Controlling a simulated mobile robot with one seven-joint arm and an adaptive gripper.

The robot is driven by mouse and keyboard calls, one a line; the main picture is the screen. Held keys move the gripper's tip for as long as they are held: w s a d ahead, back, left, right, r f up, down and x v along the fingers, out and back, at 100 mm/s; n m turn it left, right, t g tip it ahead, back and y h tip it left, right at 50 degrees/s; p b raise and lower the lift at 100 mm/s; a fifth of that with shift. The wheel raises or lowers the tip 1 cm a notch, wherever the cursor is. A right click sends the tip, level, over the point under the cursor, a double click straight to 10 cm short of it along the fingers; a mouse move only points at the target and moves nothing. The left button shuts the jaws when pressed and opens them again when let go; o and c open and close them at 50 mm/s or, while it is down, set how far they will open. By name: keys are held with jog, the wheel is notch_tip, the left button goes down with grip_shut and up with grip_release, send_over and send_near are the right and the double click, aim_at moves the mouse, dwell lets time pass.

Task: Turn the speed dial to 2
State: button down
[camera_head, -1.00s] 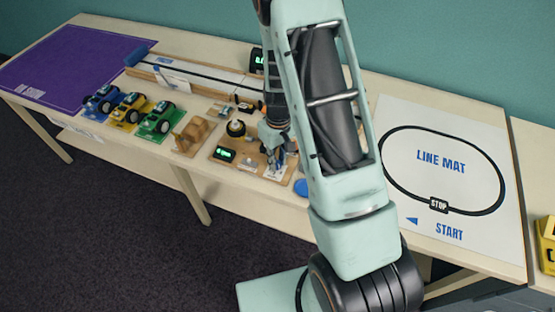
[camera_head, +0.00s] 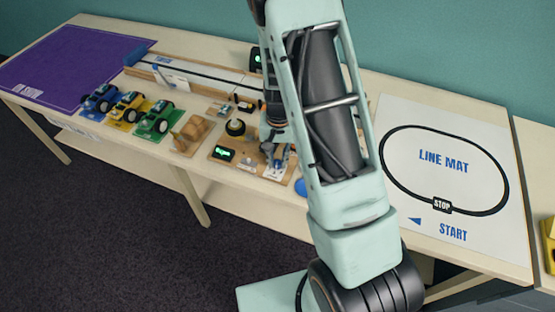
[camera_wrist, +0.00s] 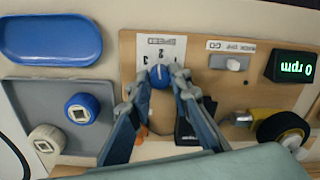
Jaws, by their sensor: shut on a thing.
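The speed dial is a round blue knob (camera_wrist: 160,76) on a wooden board (camera_wrist: 208,90) in the wrist view. A white scale label (camera_wrist: 160,46) with small figures lies beyond it; I cannot read the pointer's setting surely. My gripper (camera_wrist: 154,88) has its fingers on both sides of the knob and is shut on it. In the head view my gripper (camera_head: 275,148) is over the board, and my arm and fingers hide the dial. A small display (camera_wrist: 294,67) on the board reads 0 rpm in green; it also shows in the head view (camera_head: 223,154).
A blue tray (camera_wrist: 50,38) and two wheel-like pieces, blue (camera_wrist: 82,108) and white (camera_wrist: 46,138), lie left. Toy cars (camera_head: 127,105) stand farther along the table.

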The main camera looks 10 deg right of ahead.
aim_at(278, 163)
jog(key=shift+m, duration=0.7)
jog(key=c, duration=1.8)
grip_release()
jog(key=shift+o, duration=0.2)
notch_tip(278, 163, up, 12)
jog(key=shift+s, duration=0.1)
